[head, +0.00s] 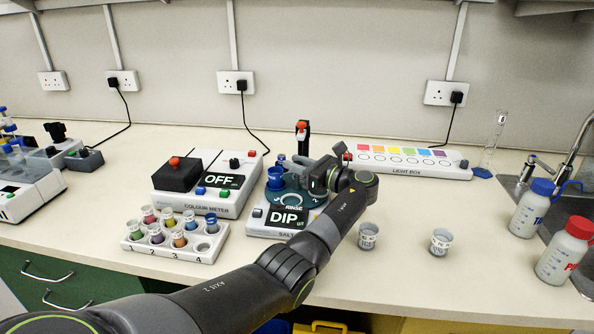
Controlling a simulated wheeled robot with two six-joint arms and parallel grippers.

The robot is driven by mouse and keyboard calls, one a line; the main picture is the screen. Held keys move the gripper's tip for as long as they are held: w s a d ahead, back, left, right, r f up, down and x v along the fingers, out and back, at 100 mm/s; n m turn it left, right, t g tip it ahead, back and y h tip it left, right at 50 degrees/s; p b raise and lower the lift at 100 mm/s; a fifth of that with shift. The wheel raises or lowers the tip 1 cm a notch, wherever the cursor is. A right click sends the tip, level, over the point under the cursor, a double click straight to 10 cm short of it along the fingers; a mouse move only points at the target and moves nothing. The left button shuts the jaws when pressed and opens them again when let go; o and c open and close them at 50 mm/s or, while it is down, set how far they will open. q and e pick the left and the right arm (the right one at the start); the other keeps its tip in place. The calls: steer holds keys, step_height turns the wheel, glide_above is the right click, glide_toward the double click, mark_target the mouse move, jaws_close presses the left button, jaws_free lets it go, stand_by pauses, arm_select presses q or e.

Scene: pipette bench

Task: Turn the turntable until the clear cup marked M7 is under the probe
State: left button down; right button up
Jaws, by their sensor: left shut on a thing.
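The turntable (290,197) is a teal disc on a white unit with a black display reading DIP, in the middle of the bench. A blue-rimmed cup (275,180) stands at its left side. A dark post with a red top (302,128) rises behind the disc; the probe tip cannot be made out. My left gripper (318,174) reaches over the disc's back right part and is shut, seemingly on the turntable, though its wrist hides the contact. I cannot read an M7 mark on any cup. My right gripper is out of view.
Two clear cups (368,235) (441,241) stand on the bench right of my arm. A colour meter (215,207) reading OFF and a rack (140,246) of coloured cups are left. A light box (408,161) lies behind. Bottles (533,207) and a sink are at right.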

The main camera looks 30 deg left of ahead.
arm_select(q)
steer(key=shift+f+n+g+b, duration=0.15)
steer(key=shift+n+g+b, duration=0.25)
steer(key=shift+g+b, duration=0.15)
steer(key=shift+g, duration=0.25)
steer(key=c, duration=1.2)
jaws_free()
steer(key=shift+d, duration=0.1)
